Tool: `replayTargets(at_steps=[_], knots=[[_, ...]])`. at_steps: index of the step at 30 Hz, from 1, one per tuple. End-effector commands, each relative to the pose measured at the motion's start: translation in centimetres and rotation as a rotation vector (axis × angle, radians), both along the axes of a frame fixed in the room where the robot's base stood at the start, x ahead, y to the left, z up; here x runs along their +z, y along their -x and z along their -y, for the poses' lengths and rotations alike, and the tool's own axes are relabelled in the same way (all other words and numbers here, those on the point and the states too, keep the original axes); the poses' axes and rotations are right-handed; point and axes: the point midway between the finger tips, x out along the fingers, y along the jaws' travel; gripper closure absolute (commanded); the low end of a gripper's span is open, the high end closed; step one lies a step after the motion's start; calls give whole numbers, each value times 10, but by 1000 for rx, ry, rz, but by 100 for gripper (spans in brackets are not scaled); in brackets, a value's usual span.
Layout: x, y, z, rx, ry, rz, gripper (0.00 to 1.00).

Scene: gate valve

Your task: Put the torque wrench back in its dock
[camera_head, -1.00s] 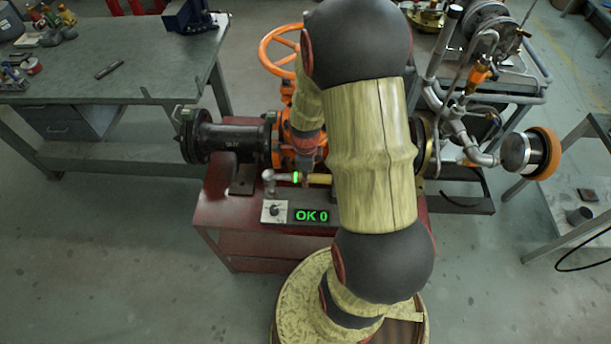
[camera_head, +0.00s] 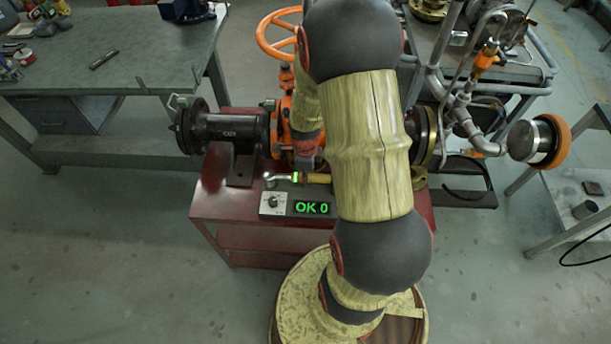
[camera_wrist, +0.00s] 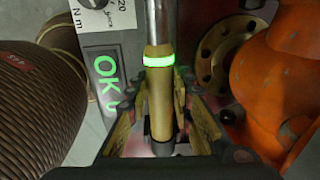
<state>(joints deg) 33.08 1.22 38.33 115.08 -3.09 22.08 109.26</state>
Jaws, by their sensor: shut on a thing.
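The torque wrench (camera_head: 318,178) lies roughly level just behind the display box, with its metal head at the left, a glowing green ring and a yellow handle. In the wrist view the wrench (camera_wrist: 160,95) runs up the picture, its metal shaft beyond the ring. My gripper (camera_wrist: 162,110) is shut on the yellow handle, one finger at each side. The box with a knob and a green "OK 0" display (camera_head: 298,204) sits at the red stand's front edge. My arm hides the handle's right end. I cannot make out a separate dock or whether the wrench touches a support.
The orange gate valve (camera_head: 284,118) with its black flanged pipe (camera_head: 235,128) stands close behind the wrench. It also looms at the right of the wrist view (camera_wrist: 285,85). A green workbench (camera_head: 110,60) is at left; pipework (camera_head: 470,125) is at right.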

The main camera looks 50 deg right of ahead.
Motion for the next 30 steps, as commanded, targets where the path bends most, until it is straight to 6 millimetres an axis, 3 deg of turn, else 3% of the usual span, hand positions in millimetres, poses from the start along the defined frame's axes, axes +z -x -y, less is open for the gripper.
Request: replayTargets(at_steps=[9, 10, 20, 30], knots=[[0, -1, 1, 0, 2, 3, 100], [0, -1, 1, 0, 2, 3, 76], [0, -1, 0, 0, 2, 1, 57], [0, 1, 0, 0, -1, -1, 56]])
